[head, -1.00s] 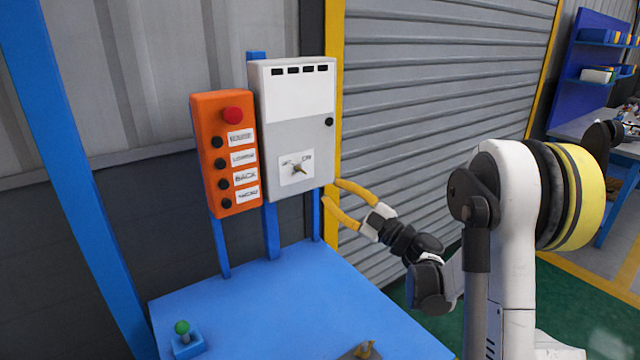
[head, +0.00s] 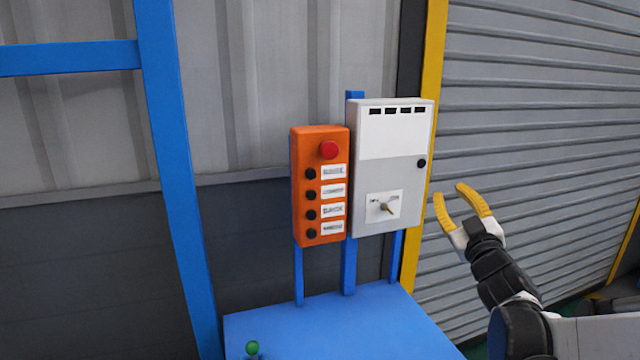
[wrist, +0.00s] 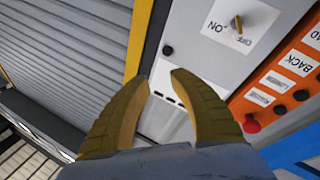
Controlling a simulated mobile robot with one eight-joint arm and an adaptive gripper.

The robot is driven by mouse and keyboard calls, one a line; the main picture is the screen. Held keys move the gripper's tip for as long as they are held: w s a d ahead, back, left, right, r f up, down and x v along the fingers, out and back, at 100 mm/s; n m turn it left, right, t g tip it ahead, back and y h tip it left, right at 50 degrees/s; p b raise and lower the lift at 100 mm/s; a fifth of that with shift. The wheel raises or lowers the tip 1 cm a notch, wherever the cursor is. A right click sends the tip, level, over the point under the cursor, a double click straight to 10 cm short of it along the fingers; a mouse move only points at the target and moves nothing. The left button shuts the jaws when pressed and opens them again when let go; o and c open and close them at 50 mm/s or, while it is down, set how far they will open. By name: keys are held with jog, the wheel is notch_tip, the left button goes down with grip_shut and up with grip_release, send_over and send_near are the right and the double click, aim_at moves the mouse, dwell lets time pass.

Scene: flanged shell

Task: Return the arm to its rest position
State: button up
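My gripper (head: 450,204) has yellow curved fingers and stands to the right of the grey switch box (head: 388,145) in the head view. The fingers are apart with nothing between them. In the wrist view the fingers (wrist: 160,78) also show a gap, with the grey box (wrist: 200,62) beyond. The box's rotary knob (head: 386,207) sits on a white label; in the wrist view the knob (wrist: 237,24) shows by ON and OFF markings. My fingers do not touch the knob.
An orange button panel (head: 320,190) with a red button (head: 328,150) stands left of the box. A blue table (head: 330,325) lies below, with a green-topped control (head: 252,348). A yellow post (head: 425,150) and a grey shutter (head: 540,110) are behind my arm.

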jog(key=s+a+f+m+g, duration=0.2)
jog(key=s+f, duration=0.4)
jog(key=s, duration=0.4)
jog(key=s+a+f+m+g, duration=0.2)
jog(key=s+a+f+g, duration=0.3)
jog(key=s, duration=0.5)
jog(key=s+a+f+m+g, duration=0.2)
jog(key=s+f+g, duration=0.4)
jog(key=s, duration=0.5)
notch_tip(320, 180, down, 3)
jog(key=shift+a+r+g, duration=0.15)
jog(key=shift+a+g, duration=0.25)
jog(key=shift+a, duration=0.5)
